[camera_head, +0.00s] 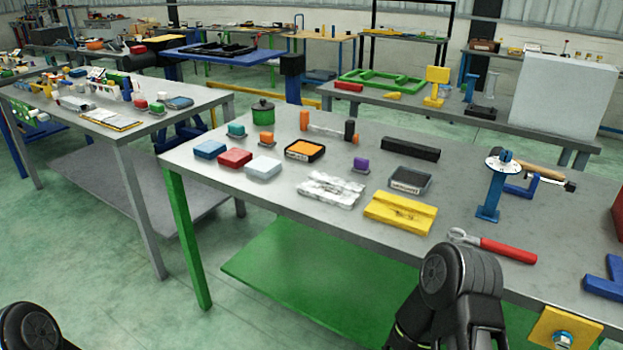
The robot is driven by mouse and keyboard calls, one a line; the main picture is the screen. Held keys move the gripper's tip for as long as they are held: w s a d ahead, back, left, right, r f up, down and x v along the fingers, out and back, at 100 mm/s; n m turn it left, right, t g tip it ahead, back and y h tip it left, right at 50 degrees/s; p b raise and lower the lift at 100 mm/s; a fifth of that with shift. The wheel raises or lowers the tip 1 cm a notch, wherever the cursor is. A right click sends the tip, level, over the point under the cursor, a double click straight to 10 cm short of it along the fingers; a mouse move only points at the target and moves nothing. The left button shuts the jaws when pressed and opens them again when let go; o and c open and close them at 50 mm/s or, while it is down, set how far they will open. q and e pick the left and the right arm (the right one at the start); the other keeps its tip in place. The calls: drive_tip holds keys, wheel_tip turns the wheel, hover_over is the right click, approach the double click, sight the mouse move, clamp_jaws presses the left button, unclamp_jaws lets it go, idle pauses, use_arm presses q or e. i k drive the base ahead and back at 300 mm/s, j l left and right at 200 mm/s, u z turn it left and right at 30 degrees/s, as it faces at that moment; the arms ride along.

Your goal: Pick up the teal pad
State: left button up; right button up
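A small teal pad (236,129) sits on a dark base near the far left part of the grey-topped table (330,245), behind a blue block. It is small in this view, and its fine shape is hard to tell. Neither of my grippers shows. Only dark arm joints of mine show, one at the bottom left corner and one at the bottom right of centre, both in front of the table and well apart from the teal pad.
Near the teal pad are a blue block (210,149), red block (235,158), white block (263,167), orange piece (266,138) and green canister (263,111). A yellow block (401,212) and red-handled wrench (508,250) lie nearer the right. A second table (130,127) stands left.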

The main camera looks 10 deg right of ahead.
sight(236, 131)
drive_tip(key=j+z, duration=0.1)
drive_tip(key=z, duration=0.4)
drive_tip(key=i+j+z, duration=0.1)
drive_tip(key=z, duration=0.35)
drive_tip(key=j+z, duration=0.35)
drive_tip(key=j, duration=0.3)
drive_tip(key=j+z, duration=0.35)
drive_tip(key=j, duration=0.3)
drive_tip(key=j+z, duration=0.35)
drive_tip(key=j, duration=0.25)
drive_tip(key=k+j, duration=0.1)
drive_tip(key=j, duration=0.3)
drive_tip(key=k+j, duration=0.1)
drive_tip(key=j, duration=0.3)
drive_tip(key=k+j, duration=0.1)
drive_tip(key=j, duration=0.3)
drive_tip(key=j+z, duration=0.1)
drive_tip(key=j, duration=0.35)
drive_tip(key=k+j, duration=0.15)
drive_tip(key=j, duration=0.25)
drive_tip(key=k+j, duration=0.15)
drive_tip(key=j, duration=0.2)
